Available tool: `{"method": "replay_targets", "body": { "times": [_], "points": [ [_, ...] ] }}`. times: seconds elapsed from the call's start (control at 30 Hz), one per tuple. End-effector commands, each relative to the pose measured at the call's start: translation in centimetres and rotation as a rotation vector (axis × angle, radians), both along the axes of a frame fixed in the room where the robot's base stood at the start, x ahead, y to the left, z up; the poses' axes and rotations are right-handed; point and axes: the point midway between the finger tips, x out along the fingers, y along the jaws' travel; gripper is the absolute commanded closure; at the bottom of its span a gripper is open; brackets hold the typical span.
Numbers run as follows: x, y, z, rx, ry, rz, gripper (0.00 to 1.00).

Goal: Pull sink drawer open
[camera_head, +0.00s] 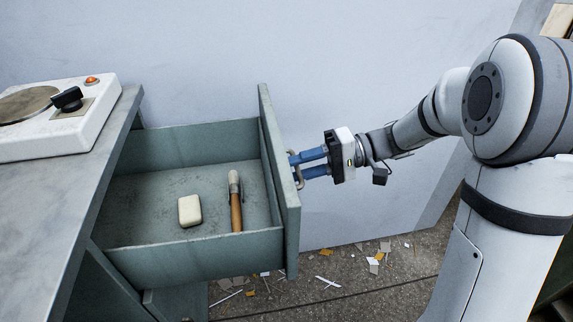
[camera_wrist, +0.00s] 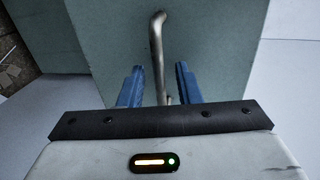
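The sink drawer (camera_head: 185,259) is grey-green and stands well out from under the counter, its inside in view from above. Its front panel (camera_head: 279,180) faces right in the head view and carries a bent metal handle (camera_head: 298,170). The handle (camera_wrist: 157,50) also shows in the wrist view. My gripper (camera_head: 294,166) is at the front panel with its blue fingers around the handle. In the wrist view my gripper (camera_wrist: 158,80) shows a gap on each side of the handle, so it is open. The lower end of the handle is hidden behind the gripper body.
A white bar (camera_head: 190,211) and a wooden-handled tool (camera_head: 236,205) lie in the drawer. A grey counter (camera_head: 50,215) with a white hotplate (camera_head: 70,130) is at the left. Scraps litter the floor (camera_head: 330,275). A pale wall stands behind.

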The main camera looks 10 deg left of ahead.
Motion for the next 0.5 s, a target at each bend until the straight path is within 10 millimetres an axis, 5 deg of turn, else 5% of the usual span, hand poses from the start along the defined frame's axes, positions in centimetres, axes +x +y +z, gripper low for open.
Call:
{"method": "replay_targets", "body": {
  "times": [0.5],
  "points": [
    [2.4,-6.5,1.5,0.000,0.001,0.000,0.69]
  ]
}}
